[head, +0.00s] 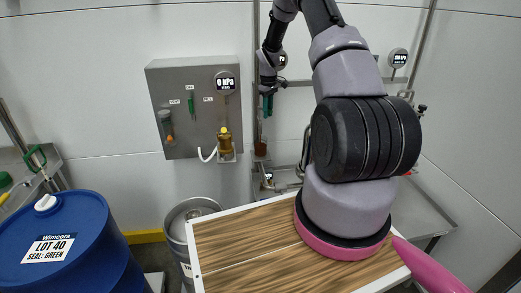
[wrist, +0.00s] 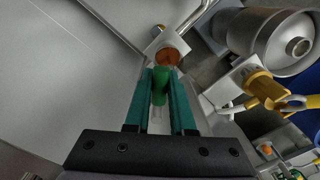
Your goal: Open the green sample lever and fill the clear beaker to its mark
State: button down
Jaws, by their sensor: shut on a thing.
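My gripper (head: 267,104) is at the pipework right of the grey panel, its teal fingers pointing down. In the wrist view my gripper (wrist: 161,78) is shut on the green lever (wrist: 160,88), which lies between the fingers. In the head view the lever is hidden by the fingers. The beaker (head: 261,149) stands below my gripper, apart from it, with brown-red contents. It also shows beyond the fingertips in the wrist view (wrist: 167,56), seen from above on a small pale holder. Its mark and exact level are too small to tell.
A grey panel (head: 205,130) with gauge and yellow valve (head: 225,138) is left of my gripper. A wood-topped table (head: 235,240) lies in front, with a steel keg (head: 190,216) beside it and a blue drum (head: 75,250) at left. A steel bench (head: 425,212) is at right.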

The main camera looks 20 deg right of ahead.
dwell(0.4)
jog(key=a+m, duration=0.1)
jog(key=m, duration=0.1)
jog(key=a+m, duration=0.1)
jog(key=m, duration=0.2)
jog(key=a+m, duration=0.1)
jog(key=m, duration=0.2)
jog(key=shift+s+a, duration=0.2)
jog(key=c, duration=0.7)
grip_release()
jog(key=shift+s, duration=0.1)
jog(key=shift+r, duration=0.1)
